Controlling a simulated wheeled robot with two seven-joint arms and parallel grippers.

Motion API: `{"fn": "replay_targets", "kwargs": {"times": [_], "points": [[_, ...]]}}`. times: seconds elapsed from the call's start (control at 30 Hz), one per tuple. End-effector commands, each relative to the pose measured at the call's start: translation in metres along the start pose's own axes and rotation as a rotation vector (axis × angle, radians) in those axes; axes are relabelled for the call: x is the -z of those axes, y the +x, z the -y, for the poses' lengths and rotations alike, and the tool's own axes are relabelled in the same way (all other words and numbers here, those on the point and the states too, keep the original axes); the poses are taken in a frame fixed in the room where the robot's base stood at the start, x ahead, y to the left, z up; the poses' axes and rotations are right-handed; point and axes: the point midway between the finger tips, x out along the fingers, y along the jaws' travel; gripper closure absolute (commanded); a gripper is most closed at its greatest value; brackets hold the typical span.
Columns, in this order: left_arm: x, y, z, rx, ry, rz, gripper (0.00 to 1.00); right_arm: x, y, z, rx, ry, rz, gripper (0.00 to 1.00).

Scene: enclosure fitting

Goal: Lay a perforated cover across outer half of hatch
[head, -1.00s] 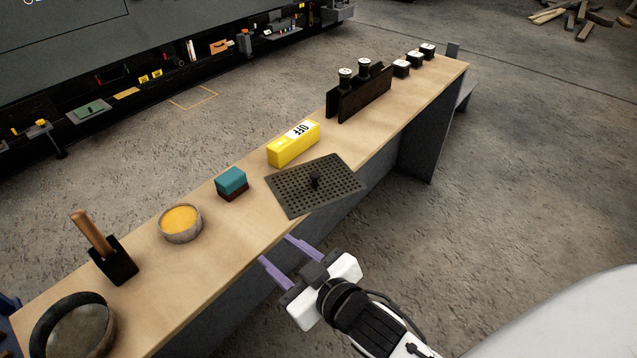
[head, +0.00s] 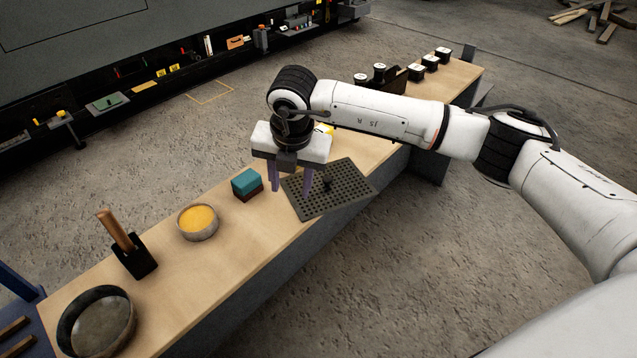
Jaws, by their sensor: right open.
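The perforated cover (head: 345,195) is a dark grey square plate with many small holes and a black knob (head: 327,184) at its middle. It lies on the wooden bench, and its near corner reaches past the front edge. My right gripper (head: 290,192) points down, open and empty, with its purple fingers over the left part of the cover, left of the knob. I cannot tell whether the fingertips touch the plate. My left gripper is out of view. I cannot make out a hatch in this view.
A teal and dark red block (head: 246,182) sits close left of the cover. Farther left are a round tin with yellow contents (head: 197,220), a wooden-handled tool in a black holder (head: 128,245) and a round pan (head: 97,320). A yellow block (head: 326,129) is mostly hidden behind my right arm.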

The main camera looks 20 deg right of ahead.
Motion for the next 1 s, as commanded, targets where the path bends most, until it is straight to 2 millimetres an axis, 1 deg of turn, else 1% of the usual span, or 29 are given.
{"fn": "replay_targets", "kwargs": {"times": [0.03, 0.1, 0.2, 0.27, 0.4, 0.5, 0.67, 0.73, 0.9, 1.0], "points": [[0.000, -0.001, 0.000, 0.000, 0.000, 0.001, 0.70, -0.028, -0.012, 0.014, 0.060, 0.041, 0.076, 0.59], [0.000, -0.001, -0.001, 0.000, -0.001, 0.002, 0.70, -0.051, -0.023, 0.030, 0.121, 0.086, 0.146, 0.59], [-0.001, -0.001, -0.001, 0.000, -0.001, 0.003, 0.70, -0.068, -0.029, 0.042, 0.164, 0.121, 0.197, 0.59], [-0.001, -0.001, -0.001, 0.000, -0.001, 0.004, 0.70, -0.071, -0.025, 0.045, 0.174, 0.129, 0.206, 0.59], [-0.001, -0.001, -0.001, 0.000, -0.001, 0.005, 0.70, -0.075, -0.003, 0.050, 0.176, 0.127, 0.205, 0.59], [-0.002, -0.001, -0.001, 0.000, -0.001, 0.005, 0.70, -0.077, 0.009, 0.052, 0.173, 0.127, 0.205, 0.59], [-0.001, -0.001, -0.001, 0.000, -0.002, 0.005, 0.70, -0.078, 0.020, 0.054, 0.172, 0.125, 0.204, 0.59], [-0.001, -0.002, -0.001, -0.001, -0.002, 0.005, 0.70, -0.078, 0.027, 0.057, 0.172, 0.125, 0.203, 0.59], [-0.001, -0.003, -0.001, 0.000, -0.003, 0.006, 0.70, -0.080, 0.053, 0.065, 0.172, 0.125, 0.203, 0.59], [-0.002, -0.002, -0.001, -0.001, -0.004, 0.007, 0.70, -0.083, 0.063, 0.067, 0.170, 0.125, 0.204, 0.59]]}}
